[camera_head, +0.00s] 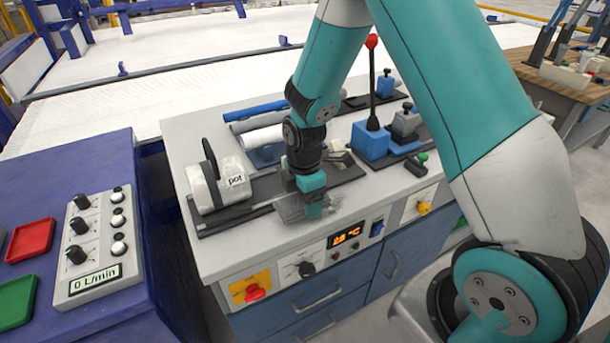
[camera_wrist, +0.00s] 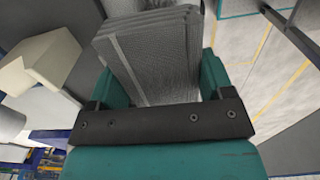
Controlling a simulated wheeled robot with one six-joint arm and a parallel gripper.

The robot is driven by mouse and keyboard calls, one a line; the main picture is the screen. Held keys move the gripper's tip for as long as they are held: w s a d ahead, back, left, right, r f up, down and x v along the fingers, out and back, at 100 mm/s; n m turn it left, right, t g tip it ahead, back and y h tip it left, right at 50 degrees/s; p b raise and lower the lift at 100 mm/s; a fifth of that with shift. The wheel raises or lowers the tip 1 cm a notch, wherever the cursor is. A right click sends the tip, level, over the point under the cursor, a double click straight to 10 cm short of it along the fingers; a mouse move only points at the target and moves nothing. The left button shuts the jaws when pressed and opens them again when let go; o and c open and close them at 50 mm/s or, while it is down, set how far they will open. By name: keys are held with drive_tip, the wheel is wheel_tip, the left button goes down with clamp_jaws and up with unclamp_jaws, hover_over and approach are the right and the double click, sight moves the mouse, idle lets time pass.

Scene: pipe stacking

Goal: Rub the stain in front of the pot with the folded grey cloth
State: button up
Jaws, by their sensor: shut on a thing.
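The pot (camera_head: 218,188), a white block with a dark handle and the label "pot", stands at the left of the bench top. My gripper (camera_head: 308,203) points down near the bench's front edge, to the right of the pot. It is shut on the folded grey cloth (camera_head: 289,208). In the wrist view the layered cloth (camera_wrist: 155,60) sits between the two teal fingers. The cloth is at or just above the bench top; contact is hard to tell. A faint grey smudge shows around the cloth, but I cannot clearly separate the stain from it.
Rolls (camera_head: 262,137) lie behind my gripper. A blue block with a red-topped lever (camera_head: 371,140) and small valves stand to the right. The front panel carries a display (camera_head: 346,236) and knobs. A blue cabinet with a dial box (camera_head: 93,247) stands at left across a gap.

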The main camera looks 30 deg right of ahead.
drive_tip(key=shift+r+p, duration=1.55)
drive_tip(key=shift+r, duration=0.65)
drive_tip(key=shift+f, duration=0.1)
